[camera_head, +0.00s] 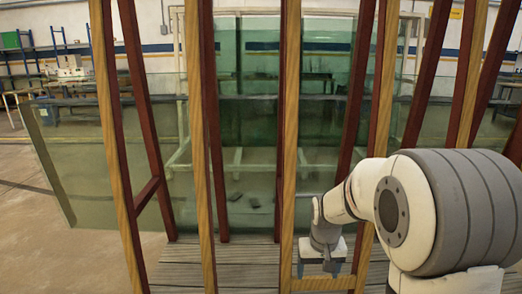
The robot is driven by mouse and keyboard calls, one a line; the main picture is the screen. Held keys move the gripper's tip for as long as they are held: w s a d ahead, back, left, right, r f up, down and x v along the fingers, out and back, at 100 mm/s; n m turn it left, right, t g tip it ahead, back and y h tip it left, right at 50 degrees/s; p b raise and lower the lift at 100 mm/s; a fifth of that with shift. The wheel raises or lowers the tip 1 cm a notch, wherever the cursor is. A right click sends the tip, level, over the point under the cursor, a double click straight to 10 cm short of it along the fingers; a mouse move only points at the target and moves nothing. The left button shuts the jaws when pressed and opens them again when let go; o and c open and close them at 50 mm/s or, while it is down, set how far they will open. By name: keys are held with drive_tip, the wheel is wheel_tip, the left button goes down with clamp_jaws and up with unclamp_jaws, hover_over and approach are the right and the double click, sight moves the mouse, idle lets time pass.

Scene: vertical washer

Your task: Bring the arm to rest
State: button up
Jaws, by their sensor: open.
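My arm comes in from the right in the head view, with a large white and grey joint close to the camera. It reaches left and down to my gripper (319,268), which points downward at the lower middle right. Its two short fingers are apart, and I see nothing between them. The gripper is close to a light wooden upright and the low wooden bar in the picture. I cannot tell whether it touches them.
Several light and dark wooden uprights (291,130) stand across the view. Large greenish glass sheets (110,150) lean behind them. A slatted platform (240,262) lies below, with two small dark pieces on it or behind glass. Open concrete floor (40,240) is at left.

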drive_tip(key=s+r+t+p, duration=0.1)
drive_tip(key=s+r+p, duration=1.2)
drive_tip(key=s+r, duration=0.7)
drive_tip(key=shift+s+r+p, duration=0.3)
drive_tip(key=shift+r+p, duration=0.1)
drive_tip(key=shift+r, duration=1.3)
